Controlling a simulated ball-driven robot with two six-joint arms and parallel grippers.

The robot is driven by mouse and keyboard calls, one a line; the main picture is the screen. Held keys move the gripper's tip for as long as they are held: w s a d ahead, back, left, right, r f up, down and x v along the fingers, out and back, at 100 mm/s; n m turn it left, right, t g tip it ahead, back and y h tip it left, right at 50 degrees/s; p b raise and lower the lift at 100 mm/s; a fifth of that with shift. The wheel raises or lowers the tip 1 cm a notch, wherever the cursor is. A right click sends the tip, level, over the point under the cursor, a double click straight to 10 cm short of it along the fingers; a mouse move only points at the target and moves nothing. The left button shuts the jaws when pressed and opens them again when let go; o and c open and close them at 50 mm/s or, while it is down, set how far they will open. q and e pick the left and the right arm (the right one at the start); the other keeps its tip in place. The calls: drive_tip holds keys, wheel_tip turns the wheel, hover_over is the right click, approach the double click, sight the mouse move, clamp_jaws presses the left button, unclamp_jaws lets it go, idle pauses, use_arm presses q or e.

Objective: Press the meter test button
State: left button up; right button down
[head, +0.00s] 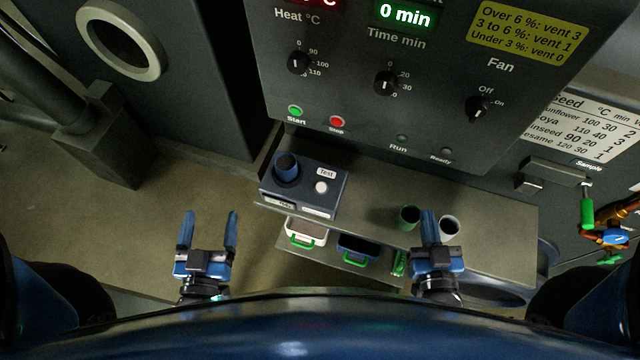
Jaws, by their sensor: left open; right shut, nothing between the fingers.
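The meter (303,184) is a blue box on a grey shelf below the control panel. Its white round test button (320,188) sits on top, under a label reading "Test". My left gripper (211,215) is open and empty, left of the meter and nearer to me. My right gripper (429,214) is shut and empty, to the right of the meter, over the shelf's front edge, apart from the button.
A green cup (409,217) and a white-rimmed cup (449,226) stand beside my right gripper. Trays with green handles (305,234) sit below the shelf (375,187). The control panel (430,100) with knobs rises behind. A green-handled sample lever (587,210) is at right.

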use_arm(q)
drive_tip(key=shift+o, duration=0.2)
wheel_tip(320, 180, up, 4)
drive_tip(key=p, duration=0.3)
drive_tip(key=shift+f, duration=0.1)
use_arm(e)
drive_tip(key=w+a+f+n+g+y, duration=0.2)
drive_tip(key=w+a+f+n+g, duration=0.3)
drive_tip(key=w, duration=0.4)
wheel_tip(320, 180, up, 5)
drive_tip(key=n+g+y+p, duration=0.65)
drive_tip(key=n+g, duration=0.45)
drive_tip(key=n, duration=0.9)
hover_over(325, 188)
use_arm(q)
wheel_tip(325, 188, up, 5)
drive_tip(key=shift+r+b, duration=0.15)
drive_tip(key=shift+b, duration=0.25)
use_arm(e)
drive_tip(key=shift+r+y, duration=0.2)
drive_tip(key=shift+y, duration=0.15)
drive_tip(key=shift+f, duration=0.1)
